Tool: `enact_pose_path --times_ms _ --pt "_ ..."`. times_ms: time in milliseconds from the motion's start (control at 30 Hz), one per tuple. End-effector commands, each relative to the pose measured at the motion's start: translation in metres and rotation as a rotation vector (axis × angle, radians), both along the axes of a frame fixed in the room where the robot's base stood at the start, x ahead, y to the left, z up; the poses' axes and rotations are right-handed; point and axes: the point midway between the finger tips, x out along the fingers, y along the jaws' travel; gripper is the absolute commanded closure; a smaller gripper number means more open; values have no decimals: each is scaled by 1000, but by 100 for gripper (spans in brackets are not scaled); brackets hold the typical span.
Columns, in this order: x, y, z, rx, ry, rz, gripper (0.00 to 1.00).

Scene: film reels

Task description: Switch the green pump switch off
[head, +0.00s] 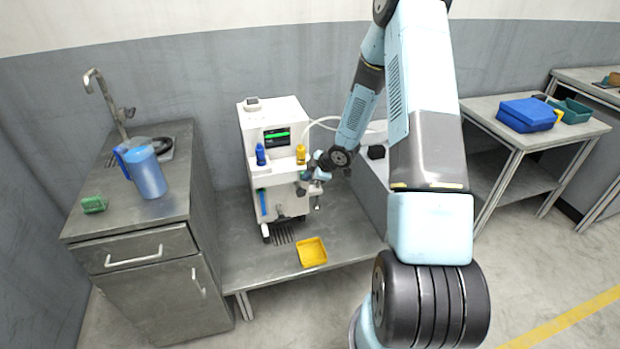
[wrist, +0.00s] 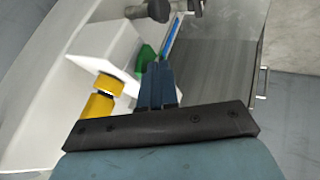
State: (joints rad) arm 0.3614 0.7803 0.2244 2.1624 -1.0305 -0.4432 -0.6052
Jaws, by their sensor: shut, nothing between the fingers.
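A white machine with a green-lit display (head: 277,137) stands on the steel bench. A green part (wrist: 146,56) shows in the wrist view, just beyond my fingertips and slightly left; I take it for the pump switch. Its on or off position cannot be read, and my fingers partly cover it. My gripper (head: 305,178) is at the machine's right front in the head view. In the wrist view my gripper's fingers (wrist: 159,68) are together and empty, pointing toward the machine front. Whether they touch the green part cannot be told.
A yellow tray (head: 311,252) lies on the bench in front. A sink counter with a blue jug (head: 148,172) is left.

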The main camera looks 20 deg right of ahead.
Motion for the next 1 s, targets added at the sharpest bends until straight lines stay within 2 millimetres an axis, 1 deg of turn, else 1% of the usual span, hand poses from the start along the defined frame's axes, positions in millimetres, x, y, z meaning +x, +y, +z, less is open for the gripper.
enact_pose_path --times_ms 133,267,567,1000 --pt "1 0 0 0 0 0 100" --pt "11 0 4 1 -2 0 100" --pt "11 0 6 1 -5 -1 100" --pt "13 -1 23 1 -11 -1 100"
